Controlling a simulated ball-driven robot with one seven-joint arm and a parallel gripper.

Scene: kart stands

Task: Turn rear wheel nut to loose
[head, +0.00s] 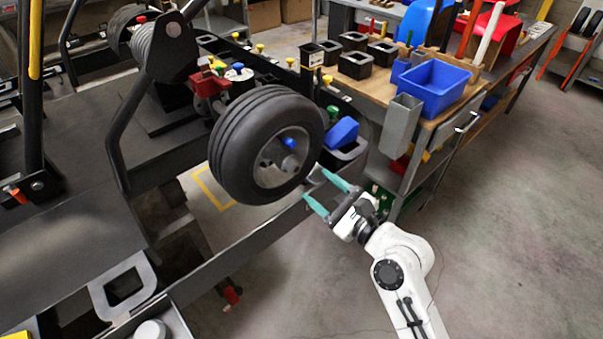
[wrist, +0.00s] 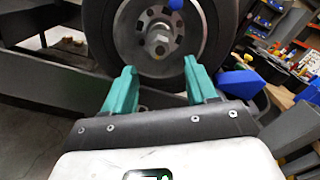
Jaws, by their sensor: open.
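The rear wheel (head: 262,143) is a black tyre with a grey hub, mounted on the kart. The wheel nut (head: 289,163) is a grey nut at the hub's middle; it also shows in the wrist view (wrist: 160,46). A blue knob (head: 290,142) sits just above it, seen at the top of the wrist view (wrist: 176,4). My gripper (head: 318,190) has teal fingers, spread apart and empty, below and to the right of the nut near the tyre's lower edge. In the wrist view the fingers (wrist: 163,82) stand on either side below the nut, not touching it.
A wooden-topped bench (head: 375,90) with a blue bin (head: 440,88) and several black cups stands at the right. A blue block (head: 342,132) lies close beside the wheel. A long grey kart beam (head: 255,235) runs below the wheel. The floor at right is clear.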

